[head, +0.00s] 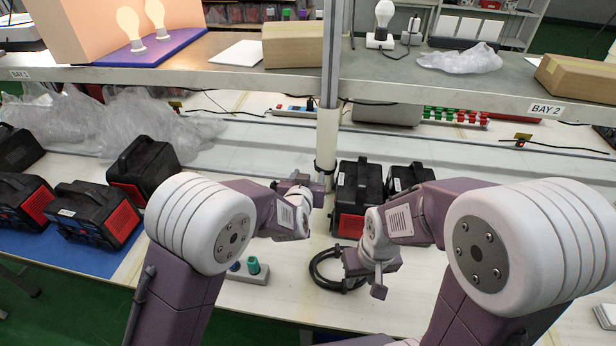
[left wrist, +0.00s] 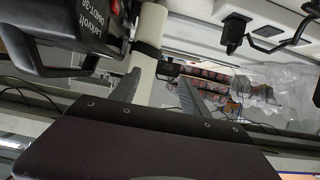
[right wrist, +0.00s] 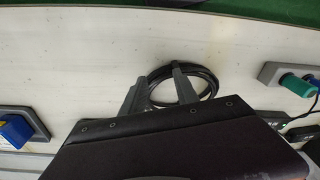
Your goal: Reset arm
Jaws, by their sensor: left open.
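My left gripper (head: 303,184) is raised above the bench near the white post, pointing away from me. In the left wrist view its two fingers (left wrist: 159,78) are spread, with nothing between them. My right gripper (head: 379,284) points down over the front of the bench, just right of a coiled black cable (head: 330,270). In the right wrist view its fingers (right wrist: 158,70) stand apart, with part of the cable coil (right wrist: 205,85) showing behind them. I cannot tell whether the fingertips touch the cable.
Black-and-red power stations (head: 350,222) stand behind my right gripper, and several more (head: 95,213) stand on a blue mat at the left. The white post (head: 327,140) rises between my arms. A shelf (head: 220,72) runs overhead. A socket strip (head: 247,273) lies at the front.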

